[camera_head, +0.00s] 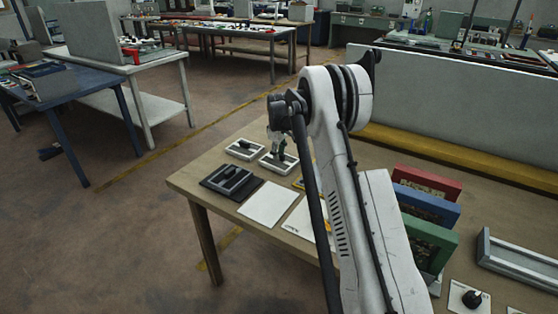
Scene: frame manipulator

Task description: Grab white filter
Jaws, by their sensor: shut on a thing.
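My gripper (278,150) is at the far left part of the wooden table, pointing down. It is shut on the dark handle of a white filter (270,163), a flat pale frame with a dark inset. The filter is at or just above the table top; I cannot tell whether it touches. A second flat pale piece with a dark handle (237,155) lies just to its left. A black piece with a grey inset (213,186) lies in front of them. My arm hides part of the table to the right of the gripper.
White sheets (267,204) lie in front of the pieces. Red (430,181), blue (440,208) and green (432,238) panels stand upright to the right. A grey metal frame (515,262) lies at the far right. A grey partition (450,97) stands behind the table.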

